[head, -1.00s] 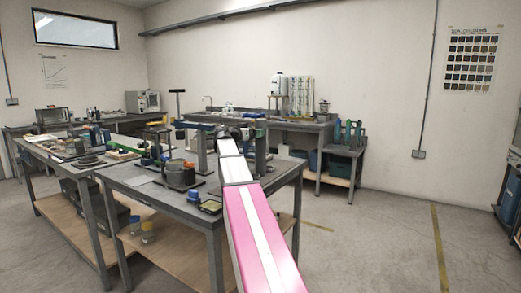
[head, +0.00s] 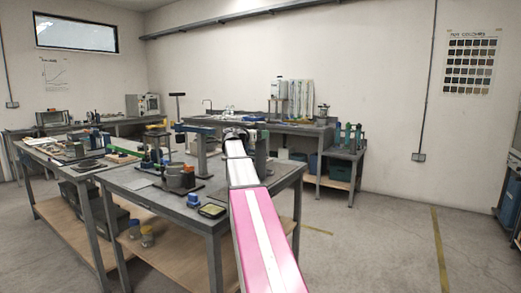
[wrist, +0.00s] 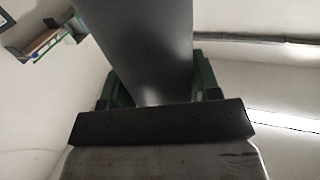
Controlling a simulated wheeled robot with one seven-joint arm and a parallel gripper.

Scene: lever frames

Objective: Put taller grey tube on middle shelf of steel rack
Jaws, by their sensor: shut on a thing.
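In the wrist view a smooth grey tube (wrist: 145,45) rises between the green-sided fingers of my gripper (wrist: 152,92), which is shut on it. The tube's far end runs out of the top of that view. In the head view my gripper (head: 238,132) is small, at the far end of my outstretched arm, over or behind the near bench's right end; the tube is hard to make out there. I cannot tell from these frames whether it is the taller one. No steel rack with a middle shelf is clearly seen.
The near bench (head: 150,200) is crowded with clamps, a grey cylinder (head: 181,176) and small boxes. A small stand with bottles (head: 347,150) is beyond it. Shelving with blue bins (head: 511,200) is cut off at the right edge. Open floor (head: 370,240) lies between.

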